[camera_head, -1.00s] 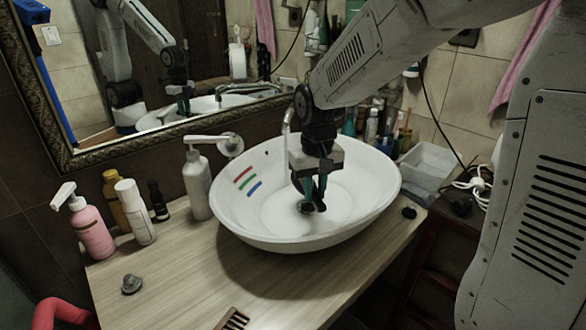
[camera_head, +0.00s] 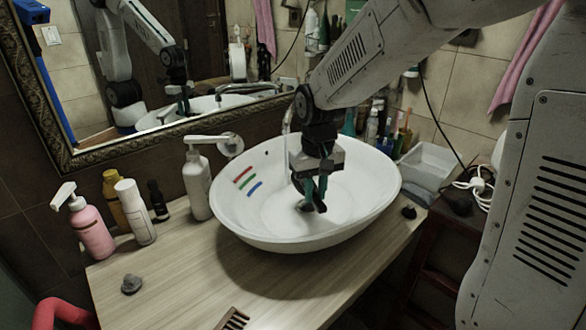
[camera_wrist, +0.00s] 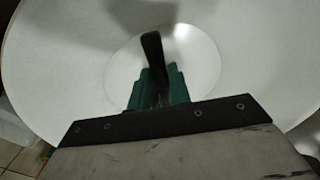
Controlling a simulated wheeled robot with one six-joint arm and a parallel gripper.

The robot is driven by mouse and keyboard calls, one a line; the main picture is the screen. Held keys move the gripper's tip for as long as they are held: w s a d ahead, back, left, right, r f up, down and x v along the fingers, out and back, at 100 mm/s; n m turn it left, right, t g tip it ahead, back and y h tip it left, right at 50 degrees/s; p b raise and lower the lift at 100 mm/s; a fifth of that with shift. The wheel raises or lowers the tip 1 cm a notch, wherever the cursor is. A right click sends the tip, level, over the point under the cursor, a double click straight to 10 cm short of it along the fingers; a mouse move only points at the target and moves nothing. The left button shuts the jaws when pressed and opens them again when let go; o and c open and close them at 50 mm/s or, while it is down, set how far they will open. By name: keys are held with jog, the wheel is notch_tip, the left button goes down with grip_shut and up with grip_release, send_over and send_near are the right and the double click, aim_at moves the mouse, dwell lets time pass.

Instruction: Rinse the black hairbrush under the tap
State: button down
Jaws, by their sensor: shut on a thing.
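My gripper (camera_head: 312,196) points down into the white basin (camera_head: 355,222). It is shut on a black thing, the black hairbrush (camera_wrist: 152,50), whose dark narrow end sticks out past the green fingers in the wrist view. The hairbrush is held above the basin floor; its bristles cannot be made out. The tap (camera_head: 287,122) rises behind the basin, just left of my wrist, with its spout partly hidden.
A white pump bottle (camera_head: 197,185), a pink pump bottle (camera_head: 92,230) and a white bottle (camera_head: 135,212) stand left of the basin. A brown comb (camera_head: 233,319) and a grey stone (camera_head: 131,284) lie on the wooden counter (camera_head: 180,275). A white tray (camera_head: 428,165) is at right.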

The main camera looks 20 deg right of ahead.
dwell(0.3)
jog(key=s+r, duration=0.4)
jog(key=s, duration=0.1)
jog(key=shift+a, duration=0.2)
dwell(0.8)
